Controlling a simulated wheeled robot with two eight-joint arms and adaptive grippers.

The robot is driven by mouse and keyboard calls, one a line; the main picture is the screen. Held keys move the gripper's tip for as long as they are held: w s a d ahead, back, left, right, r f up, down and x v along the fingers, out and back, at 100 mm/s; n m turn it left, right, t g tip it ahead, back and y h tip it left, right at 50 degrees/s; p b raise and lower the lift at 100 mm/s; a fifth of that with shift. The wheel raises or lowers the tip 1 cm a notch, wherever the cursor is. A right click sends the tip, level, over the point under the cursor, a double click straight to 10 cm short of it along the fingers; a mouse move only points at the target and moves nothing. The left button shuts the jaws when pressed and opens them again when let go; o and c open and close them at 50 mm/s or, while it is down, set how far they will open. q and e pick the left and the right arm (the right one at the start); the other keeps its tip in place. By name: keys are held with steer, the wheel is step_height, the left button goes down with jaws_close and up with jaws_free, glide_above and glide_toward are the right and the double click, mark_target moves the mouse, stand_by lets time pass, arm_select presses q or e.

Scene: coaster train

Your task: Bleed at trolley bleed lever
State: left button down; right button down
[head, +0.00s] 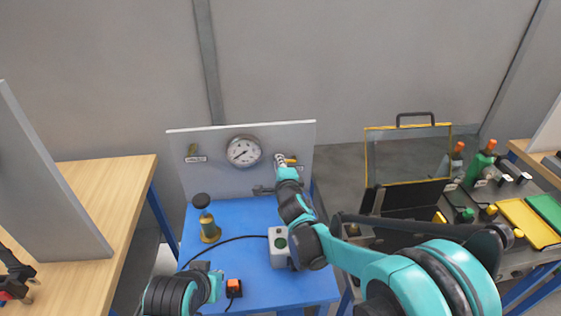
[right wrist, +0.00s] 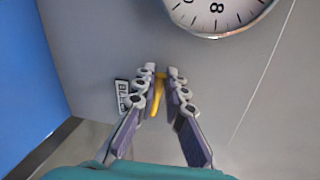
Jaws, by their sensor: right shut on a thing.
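The yellow bleed lever (head: 291,161) is on the right side of the upright grey panel (head: 225,185), beside the gauge. In the right wrist view the lever (right wrist: 158,92) sits between my right fingers, with a label (right wrist: 122,97) that seems to read BLEED beside it. My right gripper (head: 281,159) is shut on the lever; its fingertips (right wrist: 160,73) are close to the panel face. My left arm shows at the bottom of the head view, with its gripper end (head: 214,280) low over the blue table; its finger opening is not clear.
A round gauge (head: 243,151) and another yellow lever (head: 192,149) are on the panel. An open case (head: 405,155) stands right.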

steer(key=shift+a+f+n+h, duration=0.1)
steer(key=shift+f+n+h, duration=0.3)
steer(key=shift+n, duration=0.3)
steer(key=shift+f, duration=0.1)
steer(key=c, duration=1.6)
jaws_free()
steer(key=shift+s, duration=0.1)
steer(key=v, duration=1.2)
